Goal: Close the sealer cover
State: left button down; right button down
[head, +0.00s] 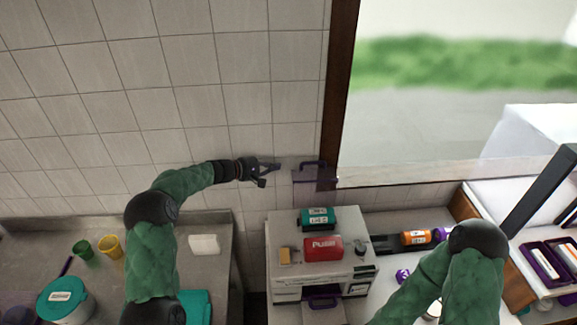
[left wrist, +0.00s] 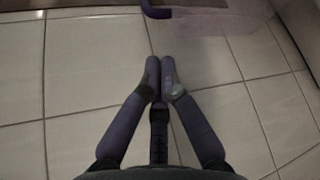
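The sealer (head: 346,268) is a white machine at the middle bottom of the head view, with a red PUSH part (head: 323,247) on top. Its see-through purple cover (head: 307,184) stands raised at the back, with a purple handle at its top. In the left wrist view the handle (left wrist: 155,11) and pinkish cover (left wrist: 215,20) show at the top edge. My left gripper (head: 277,167) is just left of the cover, apart from it, in front of the tiled wall. Its fingertips (left wrist: 160,66) are together with nothing between them. My right gripper is out of view.
A green-labelled roll (head: 317,218) and a small tan block (head: 285,256) are on the sealer. An orange container (head: 416,238) lies to its right. Green (head: 83,250) and yellow (head: 109,246) cups and a teal-lidded tub (head: 63,298) are on the left counter.

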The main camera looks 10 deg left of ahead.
pick_arm(q)
jog(key=shift+p+x, duration=1.35)
jog(key=shift+x, duration=3.4)
jog(key=shift+s, duration=0.1)
